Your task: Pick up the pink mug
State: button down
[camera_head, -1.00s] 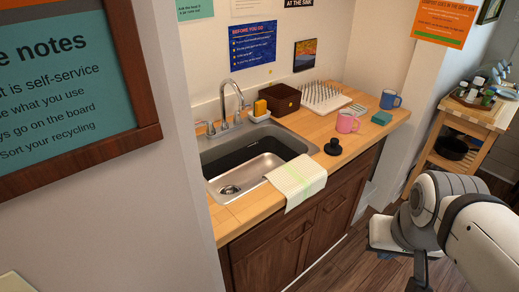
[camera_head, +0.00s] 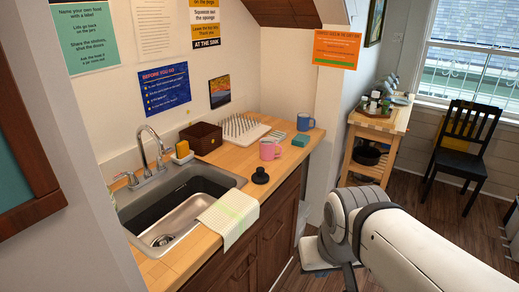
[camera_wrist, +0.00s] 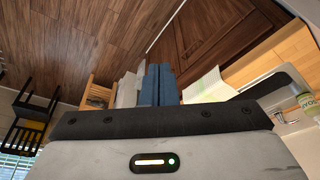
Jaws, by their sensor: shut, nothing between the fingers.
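The pink mug (camera_head: 269,149) stands upright on the wooden counter (camera_head: 240,163) in the head view, between the drying rack and the counter's front edge. My gripper (camera_wrist: 160,75) shows in the wrist view, its blue-grey fingers together and empty. It points over the wooden floor and the cabinet front, apart from the mug. In the head view my arm is at the lower right, and the fingers cannot be made out there. The mug cannot be seen in the wrist view.
A drying rack (camera_head: 241,130) and brown basket (camera_head: 201,138) stand behind.

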aim_at(268, 145)
jog(key=z, duration=0.4)
jog(key=i, duration=1.65)
jog(key=z, duration=0.25)
